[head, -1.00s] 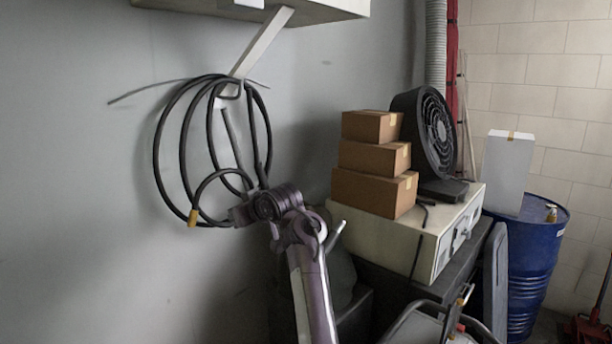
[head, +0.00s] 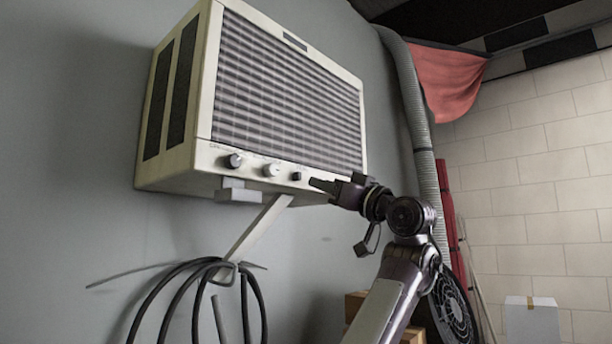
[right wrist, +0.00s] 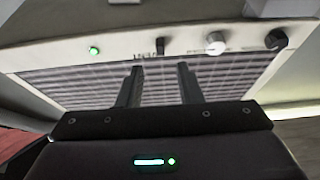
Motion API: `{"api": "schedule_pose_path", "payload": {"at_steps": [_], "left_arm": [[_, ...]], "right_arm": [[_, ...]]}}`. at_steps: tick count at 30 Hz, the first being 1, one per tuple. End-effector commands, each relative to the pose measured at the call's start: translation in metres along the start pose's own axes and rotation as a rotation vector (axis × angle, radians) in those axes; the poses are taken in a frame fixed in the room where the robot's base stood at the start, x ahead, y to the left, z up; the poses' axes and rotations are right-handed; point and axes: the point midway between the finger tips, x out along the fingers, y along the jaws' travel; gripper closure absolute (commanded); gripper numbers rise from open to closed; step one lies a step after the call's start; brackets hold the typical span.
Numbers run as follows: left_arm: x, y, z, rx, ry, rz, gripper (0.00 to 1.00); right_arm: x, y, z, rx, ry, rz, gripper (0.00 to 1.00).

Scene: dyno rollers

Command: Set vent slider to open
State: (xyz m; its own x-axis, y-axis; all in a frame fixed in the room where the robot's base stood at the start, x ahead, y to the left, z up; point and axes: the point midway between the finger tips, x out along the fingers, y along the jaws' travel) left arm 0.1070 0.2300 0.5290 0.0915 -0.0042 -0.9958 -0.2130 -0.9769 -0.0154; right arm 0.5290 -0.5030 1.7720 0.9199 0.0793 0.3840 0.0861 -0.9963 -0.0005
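A cream wall unit (head: 150,180) with a grey slatted grille has a control strip along its lower front. A small black slider (head: 297,176) sits on that strip. It also shows in the right wrist view (right wrist: 161,46), just beyond the gap between my fingertips. Its label is too small to read. My right gripper (head: 318,185) is just right of the slider in the head view, apart from it. In the right wrist view the right gripper (right wrist: 158,75) has its two dark fingers spread with nothing between them. My left gripper is not in view.
A black knob (head: 233,161) and a white knob (head: 270,170) sit left of the slider in the head view. A green light (right wrist: 93,50) glows on the strip. A bracket (head: 255,230) supports the unit. A grey duct (head: 422,130) runs up the wall at right.

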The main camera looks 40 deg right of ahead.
Motion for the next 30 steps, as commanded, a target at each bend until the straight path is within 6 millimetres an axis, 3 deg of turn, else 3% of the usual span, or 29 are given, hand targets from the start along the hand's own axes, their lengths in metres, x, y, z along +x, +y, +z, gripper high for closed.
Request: {"api": "schedule_pose_path", "payload": {"at_steps": [3, 12, 25, 30], "left_arm": [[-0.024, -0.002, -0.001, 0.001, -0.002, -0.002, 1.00], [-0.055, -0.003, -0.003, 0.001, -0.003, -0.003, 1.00], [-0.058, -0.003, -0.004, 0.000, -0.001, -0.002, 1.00], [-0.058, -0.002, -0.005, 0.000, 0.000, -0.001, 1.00]], "right_arm": [[0.021, 0.000, -0.005, 0.000, -0.006, 0.000, 0.67], [0.058, -0.001, -0.003, -0.001, -0.004, 0.000, 0.67], [0.065, 0.000, 0.000, -0.001, -0.002, 0.001, 0.67], [0.065, 0.000, 0.000, -0.001, -0.002, 0.001, 0.88]]}}
